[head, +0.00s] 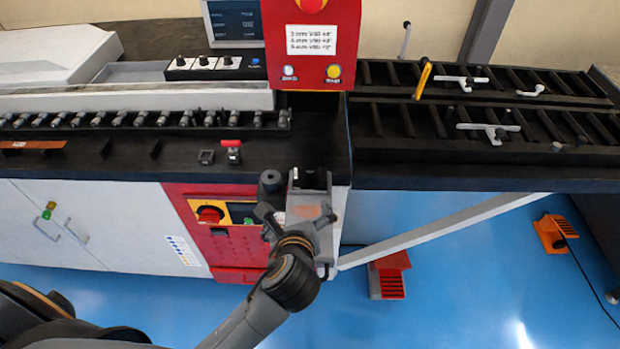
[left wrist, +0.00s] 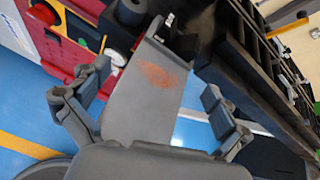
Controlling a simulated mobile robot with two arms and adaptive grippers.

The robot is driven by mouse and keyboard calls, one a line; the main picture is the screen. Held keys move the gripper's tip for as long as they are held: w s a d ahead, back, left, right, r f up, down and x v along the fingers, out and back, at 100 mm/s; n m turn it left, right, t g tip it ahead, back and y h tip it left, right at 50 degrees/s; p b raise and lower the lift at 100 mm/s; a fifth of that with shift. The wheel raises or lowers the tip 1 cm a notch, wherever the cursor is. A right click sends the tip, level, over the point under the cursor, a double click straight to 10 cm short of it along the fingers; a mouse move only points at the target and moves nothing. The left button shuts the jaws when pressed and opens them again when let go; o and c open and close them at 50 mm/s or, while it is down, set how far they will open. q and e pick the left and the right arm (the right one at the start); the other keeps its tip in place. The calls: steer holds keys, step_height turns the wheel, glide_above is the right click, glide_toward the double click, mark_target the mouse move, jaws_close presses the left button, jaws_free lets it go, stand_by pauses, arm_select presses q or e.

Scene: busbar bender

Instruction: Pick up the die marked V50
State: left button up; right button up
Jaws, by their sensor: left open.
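I cannot read a V50 mark on anything, so I cannot tell which part is that die. A dark block with a slot (head: 313,179) sits at the far end of a grey sloping plate (head: 305,197). The plate has a rusty patch and also shows in the left wrist view (left wrist: 140,105). A black cylinder (head: 270,181) stands on the bench edge left of the plate. My left gripper (head: 297,214) is open and empty over the plate. In the left wrist view its fingers (left wrist: 150,99) are spread on either side of the plate. My right gripper is not in view.
A small dark block (head: 207,157) and a red-handled clamp (head: 231,151) sit on the black bench. A red machine column (head: 312,70) rises behind. Roller tables (head: 480,125) lie to the right. Red (head: 388,278) and orange (head: 555,233) foot pedals stand on the blue floor.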

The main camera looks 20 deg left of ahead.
arm_select(q)
steer(key=r+m, duration=0.1)
steer(key=w+d+m+t, duration=0.1)
steer(key=m, duration=0.1)
steer(key=shift+w+d+r, duration=0.15)
steer(key=shift+w+r, duration=0.15)
steer(key=shift+r, duration=0.1)
steer(key=shift+w+d+r+m, duration=0.15)
steer(key=shift+w+m, duration=0.1)
steer(key=shift+m, duration=0.15)
steer(key=p, duration=0.1)
glide_toward(310, 182)
steer(key=w, duration=0.1)
steer(key=w+a, duration=0.1)
steer(key=w+r, duration=0.1)
steer(key=w, duration=0.1)
steer(key=shift+a+r, duration=0.1)
steer(key=shift+a, duration=0.1)
steer(key=shift+p+x, duration=0.75)
steer(key=shift+x, duration=2.05)
steer(key=shift+d, duration=0.15)
steer(key=shift+s, duration=0.1)
steer(key=c, duration=1.8)
steer(key=shift+r, duration=0.1)
